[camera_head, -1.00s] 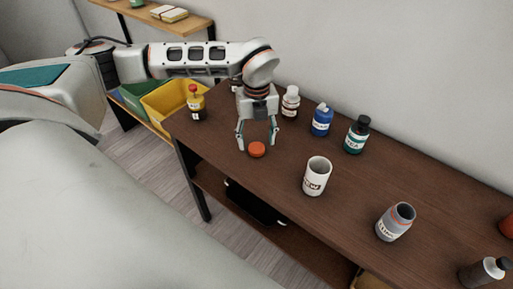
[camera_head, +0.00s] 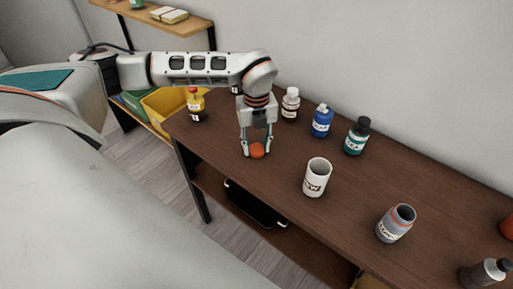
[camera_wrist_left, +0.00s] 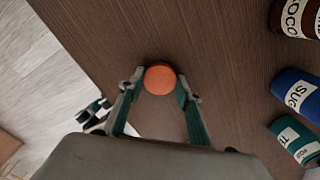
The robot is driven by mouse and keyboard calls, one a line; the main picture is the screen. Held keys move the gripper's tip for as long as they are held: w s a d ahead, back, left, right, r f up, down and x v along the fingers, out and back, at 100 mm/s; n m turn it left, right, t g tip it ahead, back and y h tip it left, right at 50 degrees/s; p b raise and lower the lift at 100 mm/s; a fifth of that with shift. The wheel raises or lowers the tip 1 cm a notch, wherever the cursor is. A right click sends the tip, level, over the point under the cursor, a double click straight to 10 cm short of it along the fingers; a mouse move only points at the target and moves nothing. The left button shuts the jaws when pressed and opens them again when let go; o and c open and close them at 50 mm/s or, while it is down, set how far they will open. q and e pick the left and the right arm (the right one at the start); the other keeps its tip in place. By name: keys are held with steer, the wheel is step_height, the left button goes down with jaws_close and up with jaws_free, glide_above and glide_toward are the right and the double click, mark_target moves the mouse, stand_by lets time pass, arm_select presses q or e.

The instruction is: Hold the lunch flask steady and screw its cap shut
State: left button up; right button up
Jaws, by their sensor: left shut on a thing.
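The lunch flask (camera_head: 396,223) is a grey jar with an orange ring at its open mouth and a label. It stands uncapped on the brown table at the right. The orange cap (camera_head: 257,151) lies near the table's front edge, well to the left of the flask. My left gripper (camera_head: 257,153) points down and is shut on the cap, with one finger on each side. In the left wrist view the cap (camera_wrist_left: 160,79) sits between the fingertips.
A white mug (camera_head: 317,177) stands between the cap and the flask. A white-capped bottle (camera_head: 290,104), a blue bottle (camera_head: 321,121) and a green bottle (camera_head: 357,136) stand along the back.

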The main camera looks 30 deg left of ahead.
mark_target(256, 148)
arm_select(q)
step_height(256, 148, up, 20)
steer(key=p, duration=0.1)
stand_by(0.5)
stand_by(0.5)
